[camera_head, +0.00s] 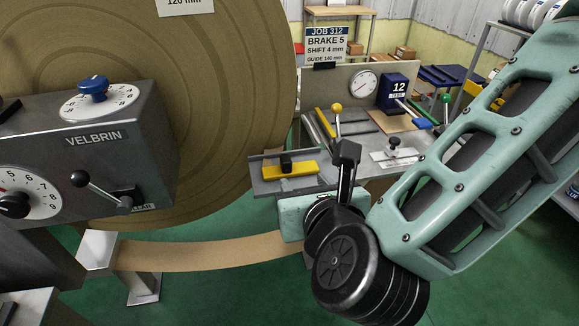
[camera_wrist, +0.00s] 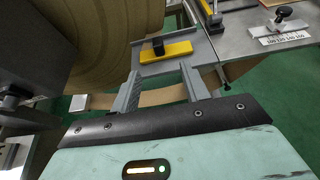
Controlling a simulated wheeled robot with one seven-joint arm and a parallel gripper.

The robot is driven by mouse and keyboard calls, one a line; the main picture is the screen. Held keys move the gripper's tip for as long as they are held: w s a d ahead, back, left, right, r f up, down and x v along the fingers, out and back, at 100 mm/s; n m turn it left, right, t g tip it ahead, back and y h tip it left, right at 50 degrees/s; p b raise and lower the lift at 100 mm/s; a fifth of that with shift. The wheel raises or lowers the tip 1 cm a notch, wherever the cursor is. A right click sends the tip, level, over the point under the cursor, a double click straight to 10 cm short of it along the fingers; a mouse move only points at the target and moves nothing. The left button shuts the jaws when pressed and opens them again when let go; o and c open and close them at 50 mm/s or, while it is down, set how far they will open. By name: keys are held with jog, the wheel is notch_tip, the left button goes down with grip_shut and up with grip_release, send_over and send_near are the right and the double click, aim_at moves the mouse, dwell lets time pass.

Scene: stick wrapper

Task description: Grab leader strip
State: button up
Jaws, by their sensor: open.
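The leader strip is a brown band (camera_head: 205,254) hanging in a shallow sag below the big brown roll. In the head view it runs right from a metal stand until my wrist hides it. In the wrist view a part of the strip (camera_wrist: 163,97) shows between and beyond my fingers. My gripper (camera_head: 347,155) points toward the metal shelf with the yellow block. In the wrist view my gripper (camera_wrist: 161,75) is open, its two grey fingers wide apart with nothing held. I cannot tell how far the strip lies below the fingers.
A metal shelf (camera_head: 262,186) with a yellow block (camera_head: 290,170) and black knob lies just beyond my fingers. A workbench with a gauge and levers stands behind. The VELBRIN control box (camera_head: 95,150) and large roll (camera_head: 235,100) fill the left. Green floor is open below.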

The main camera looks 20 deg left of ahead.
aim_at(286, 158)
jog(key=p+x, duration=0.2)
jog(key=x, duration=0.9)
jog(key=shift+w+r, duration=0.1)
jog(key=p+x, duration=0.1)
jog(key=x, duration=0.1)
jog(key=p+x, duration=0.1)
jog(key=x, duration=0.1)
jog(key=shift+a+r, duration=0.2)
jog(key=shift+a, duration=0.1)
jog(key=shift+w+a+f, duration=0.25)
jog(key=shift+w+f, duration=0.05)
jog(key=shift+w, duration=0.1)
grip_shut()
